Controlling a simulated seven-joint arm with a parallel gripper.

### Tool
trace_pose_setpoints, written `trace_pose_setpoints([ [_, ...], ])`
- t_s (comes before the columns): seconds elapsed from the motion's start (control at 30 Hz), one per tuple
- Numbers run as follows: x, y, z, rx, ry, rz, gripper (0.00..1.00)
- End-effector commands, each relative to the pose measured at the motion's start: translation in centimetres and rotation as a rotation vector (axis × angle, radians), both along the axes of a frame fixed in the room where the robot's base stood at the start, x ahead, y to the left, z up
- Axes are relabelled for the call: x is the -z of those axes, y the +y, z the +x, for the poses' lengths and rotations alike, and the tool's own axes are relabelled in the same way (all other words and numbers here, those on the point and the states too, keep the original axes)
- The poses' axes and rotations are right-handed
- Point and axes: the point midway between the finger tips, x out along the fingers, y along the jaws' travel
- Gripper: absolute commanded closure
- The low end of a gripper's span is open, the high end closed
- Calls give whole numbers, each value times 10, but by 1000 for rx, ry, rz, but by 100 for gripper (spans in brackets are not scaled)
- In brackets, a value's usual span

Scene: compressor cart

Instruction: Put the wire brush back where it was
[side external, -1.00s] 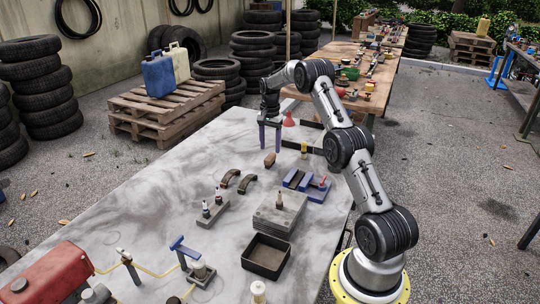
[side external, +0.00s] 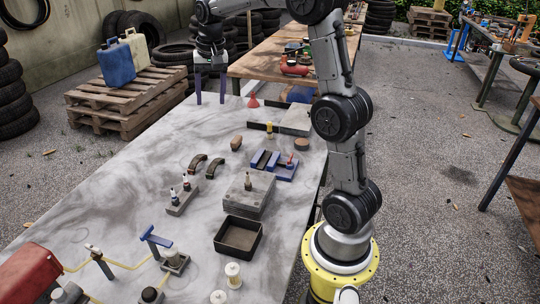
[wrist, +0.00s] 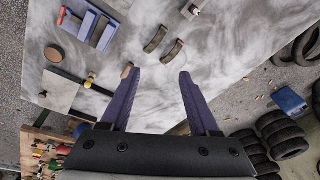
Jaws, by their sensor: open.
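A small brown wooden piece (side external: 236,143), possibly the wire brush, lies on the grey-white table (side external: 105,190) beyond two dark curved pieces. I cannot make out bristles. The wrist view also shows the brown piece (wrist: 127,71), beside the tip of the left finger in the picture. My gripper (side external: 210,100) is open above the far left part of the table. Its two blue-purple fingers point down and are apart from the brown piece. In the wrist view, only table shows between the fingertips of my gripper (wrist: 160,72).
Two curved shoes (side external: 207,166), a blue fixture (side external: 272,165), a grey block (side external: 248,197) and a black tray (side external: 238,237) stand nearer. A red funnel (side external: 253,101) stands right of my gripper. The table's left side is largely clear.

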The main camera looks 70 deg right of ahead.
Motion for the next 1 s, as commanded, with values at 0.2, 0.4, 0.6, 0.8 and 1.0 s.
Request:
trace_pose_setpoints([
  [0.2, -35, 88, -61, -292, -76, -70, 38],
  [0.4, -36, 147, -129, -553, -144, -134, 38],
  [0.6, -16, 185, -194, -791, -211, -198, 38],
  [0.8, 6, 200, -231, -933, -254, -239, 38],
  [1.0, 13, 203, -239, -967, -263, -248, 38],
])
